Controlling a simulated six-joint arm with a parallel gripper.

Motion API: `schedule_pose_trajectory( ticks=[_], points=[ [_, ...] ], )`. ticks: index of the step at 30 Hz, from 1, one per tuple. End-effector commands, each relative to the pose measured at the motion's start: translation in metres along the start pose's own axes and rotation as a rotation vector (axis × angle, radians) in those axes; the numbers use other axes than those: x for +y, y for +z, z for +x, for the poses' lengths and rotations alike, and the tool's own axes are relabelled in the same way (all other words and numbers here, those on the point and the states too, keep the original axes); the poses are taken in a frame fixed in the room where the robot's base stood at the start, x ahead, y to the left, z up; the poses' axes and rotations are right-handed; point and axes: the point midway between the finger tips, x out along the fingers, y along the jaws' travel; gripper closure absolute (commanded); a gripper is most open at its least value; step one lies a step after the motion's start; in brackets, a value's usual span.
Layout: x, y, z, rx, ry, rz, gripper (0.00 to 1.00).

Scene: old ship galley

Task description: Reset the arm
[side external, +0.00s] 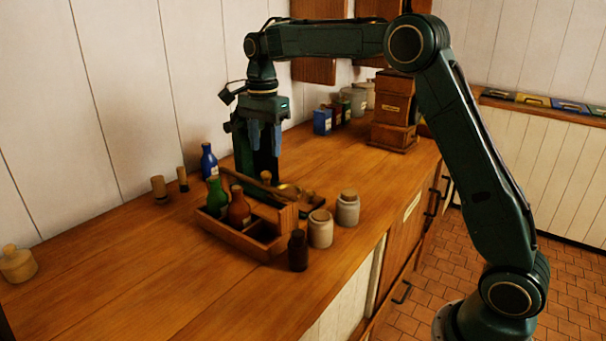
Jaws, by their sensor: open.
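My gripper (258,172) points straight down over the wooden counter (110,270), just behind a wooden caddy (240,241) with a handle. Its fingers are open, and I see nothing held between them. The fingertips are low and partly hidden by the caddy, so I cannot tell whether they touch anything. A green bottle (217,198) and an orange-brown bottle (239,208) stand in the caddy's left part. The front right compartment looks empty.
A blue bottle (208,162) stands left of my gripper. A dark bottle (298,252) and two corked jars (320,230) (347,209) stand right of the caddy. The counter's front left is clear.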

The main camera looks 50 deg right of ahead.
Motion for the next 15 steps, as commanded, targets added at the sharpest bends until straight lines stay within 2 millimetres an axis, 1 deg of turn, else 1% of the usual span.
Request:
schedule_pose_trajectory(
  ticks=[4,8,11,15],
  points=[
    [0.004,0.001,-0.004,0.001,-0.007,-0.019,0.53],
    [0.013,0.003,-0.012,0.003,-0.024,-0.068,0.53],
    [0.026,0.006,-0.022,0.006,-0.043,-0.130,0.53],
    [0.051,0.011,-0.038,0.015,-0.079,-0.245,0.53]
  ],
)
